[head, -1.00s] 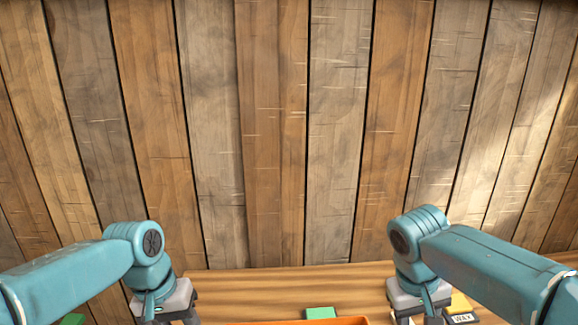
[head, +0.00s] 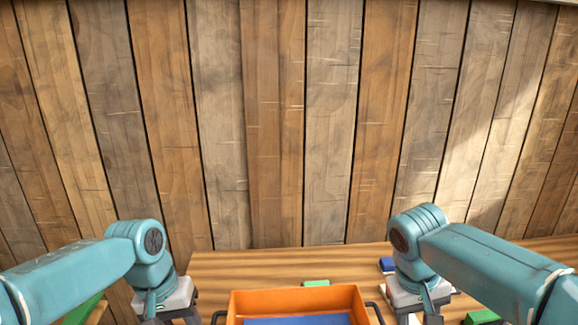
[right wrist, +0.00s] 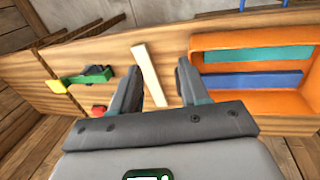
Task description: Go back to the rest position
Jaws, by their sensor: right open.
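My right gripper (right wrist: 157,88) is open in the right wrist view, its two fingers apart with nothing between them. A pale bar (right wrist: 150,74) lies on the table beyond the fingertips. In the head view my right gripper (head: 424,318) hangs at the bottom right, its fingers cut off by the frame edge. My left gripper (head: 172,319) hangs at the bottom left, and its fingertips are also cut off, so its opening is not clear. Both arms are bent with the grippers pointing down.
An orange crate (head: 296,300) stands between the arms; the right wrist view shows a teal bar (right wrist: 245,54) and a blue bar (right wrist: 252,79) inside. A green block (head: 316,283) and blue item (head: 387,265) are on the table (head: 225,270). A plank wall (head: 280,130) stands behind.

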